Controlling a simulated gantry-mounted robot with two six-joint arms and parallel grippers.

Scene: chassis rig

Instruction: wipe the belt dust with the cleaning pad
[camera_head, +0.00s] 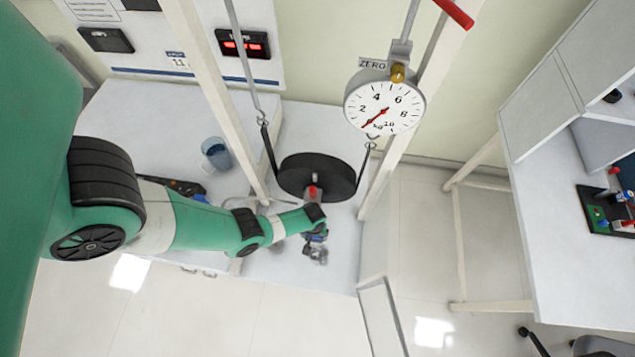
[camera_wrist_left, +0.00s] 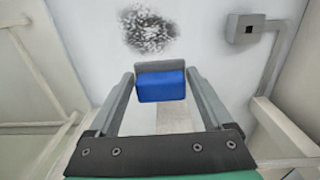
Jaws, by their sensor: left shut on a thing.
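The cleaning pad (camera_wrist_left: 162,85) looks like a blue block with a grey backing. My left gripper (camera_head: 317,237) is shut on it, and its two grey fingers show on either side of the pad in the left wrist view (camera_wrist_left: 160,88). The belt dust (camera_wrist_left: 150,30) is a dark speckled patch on the white surface just beyond the pad. In the head view the dust (camera_head: 316,254) shows close below the gripper, partly hidden by it. I cannot tell whether the pad touches the surface. My right gripper is not in view.
A black disc (camera_head: 330,178) hangs by hooks close above my left wrist, between pale posts. A round dial gauge (camera_head: 383,108) hangs to its right. A blue cup (camera_head: 216,154) stands on the left counter. A grey box (camera_wrist_left: 243,28) sits right of the dust.

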